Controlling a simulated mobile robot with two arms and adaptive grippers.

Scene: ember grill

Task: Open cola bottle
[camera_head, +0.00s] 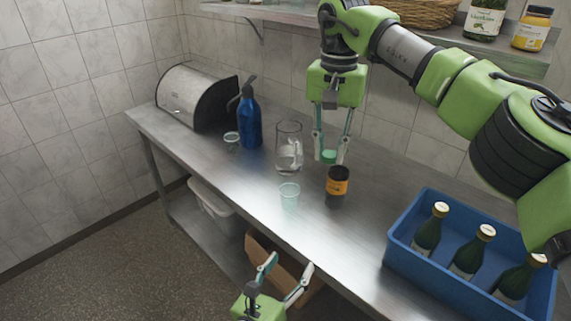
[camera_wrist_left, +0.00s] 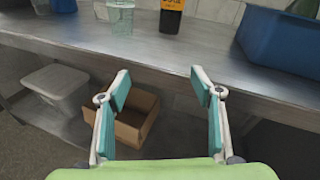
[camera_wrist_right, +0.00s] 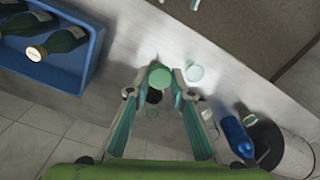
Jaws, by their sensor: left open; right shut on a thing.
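A dark container with an orange label (camera_head: 337,188) stands upright on the steel counter; it looks like the cola vessel, and its top looks dark and uncovered. My right gripper (camera_head: 329,148) points down above it, shut on a round green cap (camera_head: 328,157). The cap also shows between the fingertips in the right wrist view (camera_wrist_right: 160,76), apart from the dark container (camera_wrist_right: 153,96) below. My left gripper (camera_head: 287,267) is open and empty, low in front of the counter's front edge. In the left wrist view the container (camera_wrist_left: 172,15) is beyond the fingers, its top cut off.
A clear glass (camera_head: 289,195), a glass pitcher (camera_head: 289,147), a blue spray bottle (camera_head: 250,120) and a bread box (camera_head: 195,97) stand left. A blue crate (camera_head: 405,250) with several green bottles is at right. Below the counter are a cardboard box (camera_wrist_left: 131,118) and a pale bin (camera_wrist_left: 55,82).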

